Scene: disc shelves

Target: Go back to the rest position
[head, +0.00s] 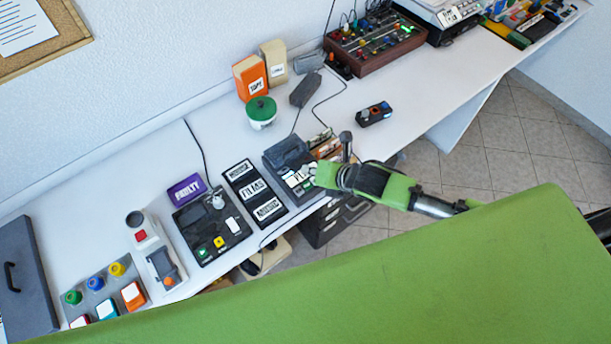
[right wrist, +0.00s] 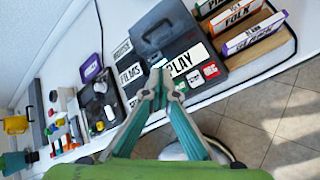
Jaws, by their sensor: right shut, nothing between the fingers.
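My right gripper (head: 326,175) reaches in from the right in the head view, at the front edge of the white table near a dark player (head: 285,154). In the right wrist view its fingers (right wrist: 158,80) are together with nothing between them, in front of the player's PLAY label (right wrist: 184,62). I cannot tell whether the fingertips touch the player. My left gripper does not show in either view. My large green body part covers the lower right of the head view.
A label panel (head: 254,193), a black device (head: 212,222) and a purple FAULTY box (head: 186,189) stand left of the player. A disc box (right wrist: 255,45) stands right of it. A small black device (head: 374,114) lies farther back. Tiled floor (head: 500,140) is open at right.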

